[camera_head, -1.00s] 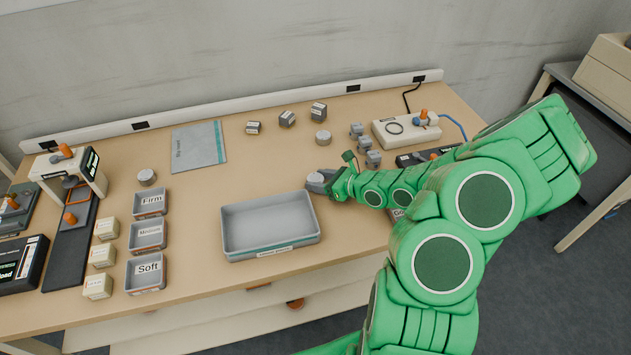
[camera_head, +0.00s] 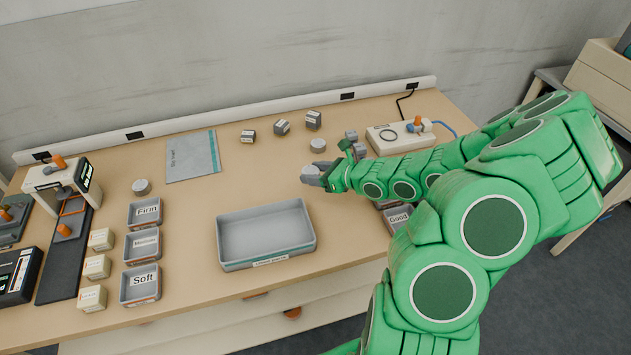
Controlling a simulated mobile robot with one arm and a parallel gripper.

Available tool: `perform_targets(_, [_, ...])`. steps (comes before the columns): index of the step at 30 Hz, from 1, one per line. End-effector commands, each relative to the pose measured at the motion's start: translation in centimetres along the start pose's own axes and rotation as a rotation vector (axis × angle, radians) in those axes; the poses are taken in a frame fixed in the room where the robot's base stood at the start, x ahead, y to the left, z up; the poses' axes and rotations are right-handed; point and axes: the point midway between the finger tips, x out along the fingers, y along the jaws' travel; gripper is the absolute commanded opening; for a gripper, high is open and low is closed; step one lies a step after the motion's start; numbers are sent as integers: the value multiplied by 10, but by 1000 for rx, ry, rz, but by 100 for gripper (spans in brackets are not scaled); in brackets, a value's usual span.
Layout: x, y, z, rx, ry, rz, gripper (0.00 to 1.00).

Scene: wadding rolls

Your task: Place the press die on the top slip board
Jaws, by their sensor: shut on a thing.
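My gripper (camera_head: 314,175) is at the right centre of the table, past the back right corner of the large grey tray. It is shut on a light grey round piece, which I take as the press die (camera_head: 308,172). Part of the piece is hidden by the fingers. A flat grey board with a teal stripe, seemingly the top slip board (camera_head: 192,157), lies at the back left of the table, well to the left of my gripper. Its printed label is too small to read surely. Nothing lies on it.
The large grey tray (camera_head: 224,258) is empty in front. Grey discs (camera_head: 318,145) (camera_head: 141,187) stand behind my gripper and at left. Small printed blocks (camera_head: 282,127) stand at the back. Trays marked Firm, Medium and Soft (camera_head: 141,295) line the left. Table between board and gripper is clear.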

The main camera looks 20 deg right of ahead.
Motion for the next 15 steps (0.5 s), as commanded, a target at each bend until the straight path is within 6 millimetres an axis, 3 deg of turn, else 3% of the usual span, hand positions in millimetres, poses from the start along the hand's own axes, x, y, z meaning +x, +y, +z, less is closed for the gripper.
perform_targets(6, [-9,1,21,-2,0,0,10])
perform_targets(15, [-14,1,32,0,1,0,10])
